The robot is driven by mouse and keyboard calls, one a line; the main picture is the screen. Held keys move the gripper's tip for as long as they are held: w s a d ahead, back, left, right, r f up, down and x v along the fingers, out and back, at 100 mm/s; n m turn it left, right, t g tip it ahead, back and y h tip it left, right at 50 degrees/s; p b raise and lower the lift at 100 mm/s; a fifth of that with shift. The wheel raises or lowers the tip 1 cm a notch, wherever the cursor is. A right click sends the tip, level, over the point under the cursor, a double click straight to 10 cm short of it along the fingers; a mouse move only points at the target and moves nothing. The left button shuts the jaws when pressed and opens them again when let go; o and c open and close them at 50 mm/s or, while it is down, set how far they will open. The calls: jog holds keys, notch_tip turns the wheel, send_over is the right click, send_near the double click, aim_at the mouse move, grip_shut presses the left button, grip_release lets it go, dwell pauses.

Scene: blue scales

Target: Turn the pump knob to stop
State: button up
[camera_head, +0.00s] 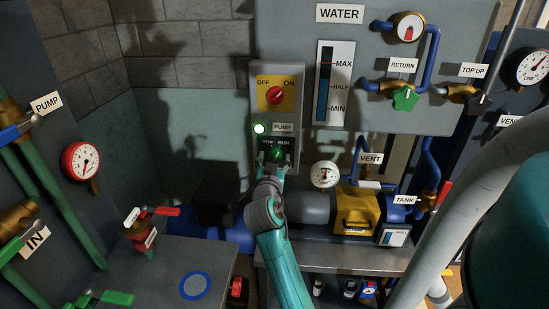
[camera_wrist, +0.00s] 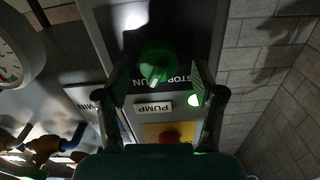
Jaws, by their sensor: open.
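The green pump knob (camera_head: 276,154) is on the grey control panel (camera_head: 262,72), between the words STOP and RUN and below the PUMP label. In the wrist view, which is turned over, the knob (camera_wrist: 158,63) shows between my fingertips. My gripper (camera_head: 273,163) is open, its fingers reaching up to either side of the knob. It also shows in the wrist view (camera_wrist: 165,85). I cannot tell whether the fingers touch the knob, or which word it points at. A green lamp (camera_head: 259,128) beside the PUMP label is lit.
A red OFF/ON knob (camera_head: 275,95) sits above on the same panel. A gauge (camera_head: 325,174) and a yellow box (camera_head: 356,208) stand right of my gripper. A red-handled valve (camera_head: 145,232) is at lower left. The wall left of the panel is bare.

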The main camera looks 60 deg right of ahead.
jog(key=shift+w+d, duration=0.25)
jog(key=shift+d, duration=0.4)
jog(key=c, duration=1.1)
jog(key=shift+c, duration=0.2)
jog(key=shift+n, duration=0.3)
jog(key=n, duration=1.1)
jog(key=shift+w+f, duration=0.1)
jog(key=shift+w, duration=0.05)
jog(key=shift+n, duration=0.3)
